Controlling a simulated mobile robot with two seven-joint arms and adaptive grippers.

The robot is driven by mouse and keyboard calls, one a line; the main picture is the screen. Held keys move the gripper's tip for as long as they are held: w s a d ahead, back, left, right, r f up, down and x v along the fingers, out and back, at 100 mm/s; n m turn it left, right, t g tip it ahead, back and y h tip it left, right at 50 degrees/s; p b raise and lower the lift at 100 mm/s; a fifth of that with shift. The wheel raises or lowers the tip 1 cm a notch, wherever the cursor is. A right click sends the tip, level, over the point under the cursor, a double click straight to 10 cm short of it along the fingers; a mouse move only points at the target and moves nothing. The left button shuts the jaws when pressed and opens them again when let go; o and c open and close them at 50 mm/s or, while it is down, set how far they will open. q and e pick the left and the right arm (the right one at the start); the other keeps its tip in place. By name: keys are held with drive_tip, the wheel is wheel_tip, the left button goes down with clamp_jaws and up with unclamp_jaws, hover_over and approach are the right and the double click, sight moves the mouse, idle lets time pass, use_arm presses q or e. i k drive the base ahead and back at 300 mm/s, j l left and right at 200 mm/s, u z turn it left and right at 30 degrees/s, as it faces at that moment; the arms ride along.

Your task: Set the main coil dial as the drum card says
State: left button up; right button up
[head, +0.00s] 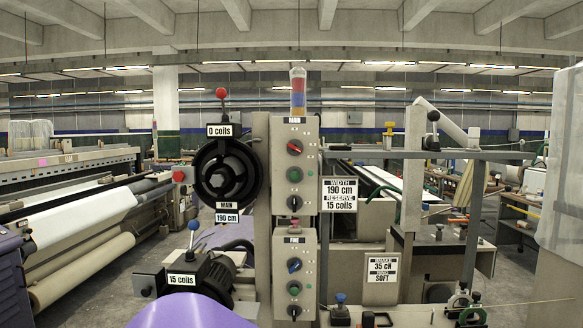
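The drum card (340,195) hangs right of the upper box and reads width 190 cm, reserve 15 coils. The upper grey control box (309,160), labelled MAIN, carries a dark dial with a red pointer (294,147), a green button (295,174) and a black dial (295,203). Which is the coil dial cannot be told; their markings are too small to read. The main drum (225,170) is a black ring at the left, with signs reading 0 coils (220,130) and 190 cm (227,218). Neither of my grippers is in view.
A second box (309,265) below has a blue-pointer dial (294,266); the drum left of it is signed 15 coils (182,280). A brake card (382,269) reads 35 cN, soft. A purple rounded shape (180,313) fills the bottom front. A loom (85,215) stands left.

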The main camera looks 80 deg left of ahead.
sight(294, 148)
drive_tip(key=u, duration=2.55)
